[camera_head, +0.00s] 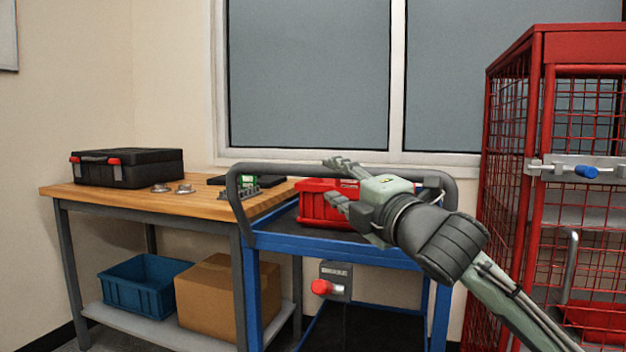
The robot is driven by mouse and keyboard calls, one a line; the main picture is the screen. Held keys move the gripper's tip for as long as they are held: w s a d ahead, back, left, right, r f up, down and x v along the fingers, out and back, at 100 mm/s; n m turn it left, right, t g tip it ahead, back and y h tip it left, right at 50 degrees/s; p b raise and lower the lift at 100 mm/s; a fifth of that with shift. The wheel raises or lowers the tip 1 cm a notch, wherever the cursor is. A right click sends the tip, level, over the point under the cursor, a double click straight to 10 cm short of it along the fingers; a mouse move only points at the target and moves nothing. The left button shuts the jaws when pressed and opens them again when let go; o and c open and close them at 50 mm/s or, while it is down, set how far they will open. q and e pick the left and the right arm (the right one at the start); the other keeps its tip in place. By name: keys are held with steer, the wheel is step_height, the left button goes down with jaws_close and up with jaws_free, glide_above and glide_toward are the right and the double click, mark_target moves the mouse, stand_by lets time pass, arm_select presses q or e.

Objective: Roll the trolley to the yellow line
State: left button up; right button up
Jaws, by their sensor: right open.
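My right gripper (338,181) reaches in from the right and is open at the handle. One finger shows over the bar and the other below it; I cannot tell whether they touch it. A red box (315,205) is on the trolley's upper tray, partly hidden by my gripper. A grey unit with a red knob (321,287) is below the upper tray. My left gripper and the yellow line are not in view.
A wooden-topped workbench (95,190) stands left of the trolley, with a black case (128,168) on top. A blue bin (143,285) and a cardboard box (215,295) are on its lower shelf. A red mesh cage (546,120) stands close on the right. Little floor shows.

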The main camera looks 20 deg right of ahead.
mark_target(322, 174)
steer(key=x, duration=0.7)
steer(key=shift+w, duration=0.15)
jaws_close()
